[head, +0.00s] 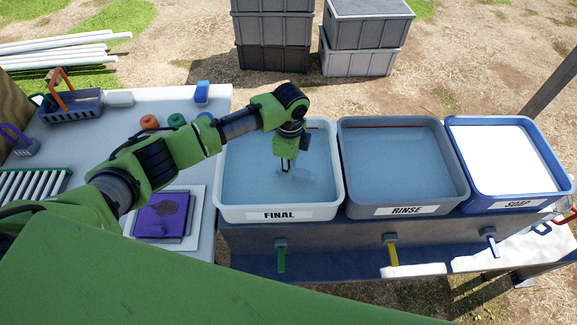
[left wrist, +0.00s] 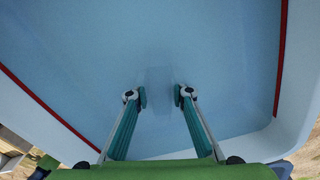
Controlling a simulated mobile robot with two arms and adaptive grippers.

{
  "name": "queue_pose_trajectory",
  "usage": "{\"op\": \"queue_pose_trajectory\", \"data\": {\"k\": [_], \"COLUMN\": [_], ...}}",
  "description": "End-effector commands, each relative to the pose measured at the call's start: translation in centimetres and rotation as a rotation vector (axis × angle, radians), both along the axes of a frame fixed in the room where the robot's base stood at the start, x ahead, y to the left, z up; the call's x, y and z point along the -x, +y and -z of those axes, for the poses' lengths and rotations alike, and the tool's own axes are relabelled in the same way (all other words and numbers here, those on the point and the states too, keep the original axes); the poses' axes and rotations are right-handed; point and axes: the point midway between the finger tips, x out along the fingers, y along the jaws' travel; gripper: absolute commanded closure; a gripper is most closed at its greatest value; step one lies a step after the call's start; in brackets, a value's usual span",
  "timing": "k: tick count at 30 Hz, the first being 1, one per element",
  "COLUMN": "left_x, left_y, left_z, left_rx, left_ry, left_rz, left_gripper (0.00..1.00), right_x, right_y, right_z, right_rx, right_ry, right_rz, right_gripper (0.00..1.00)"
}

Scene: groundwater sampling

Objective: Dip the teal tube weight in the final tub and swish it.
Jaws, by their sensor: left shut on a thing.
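The final tub (head: 233,213) is pale grey, labelled FINAL, and holds clear bluish water. My left gripper (head: 287,165) reaches down into it, fingertips at about the water near the tub's middle. In the left wrist view, the two fingers (left wrist: 160,97) stand apart with a faint, see-through tube weight (left wrist: 158,84) between their tips. Its teal colour does not show clearly, and its lower end is hard to make out. Tub walls with red lines show on both sides in the wrist view. My right gripper is out of view.
The rinse tub (head: 360,203) and soap tub (head: 485,200) stand to the right, close together. The table (head: 215,100) at left holds a caddy (head: 72,114), a purple pad (head: 162,214), and orange (head: 149,122) and teal (head: 177,120) rolls. Grey crates (head: 366,62) stand behind.

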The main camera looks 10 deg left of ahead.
Motion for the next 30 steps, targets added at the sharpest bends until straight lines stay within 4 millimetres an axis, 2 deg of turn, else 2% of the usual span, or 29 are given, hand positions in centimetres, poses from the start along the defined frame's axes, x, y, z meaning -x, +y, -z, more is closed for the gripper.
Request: {"op": "queue_pose_trajectory", "data": {"k": [14,30], "left_x": [0.0,1.3], "left_y": [0.1,4.6], "left_z": [-0.1,-0.2], "left_rx": [0.000,0.000], "left_ry": [0.000,-0.001], "left_rz": [0.000,-0.001], "left_gripper": [1.00,1.00], "right_x": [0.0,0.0], "right_y": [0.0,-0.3], "right_z": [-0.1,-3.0], "right_rx": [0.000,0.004], "right_ry": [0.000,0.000], "right_rz": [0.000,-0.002], "right_gripper": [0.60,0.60]}}
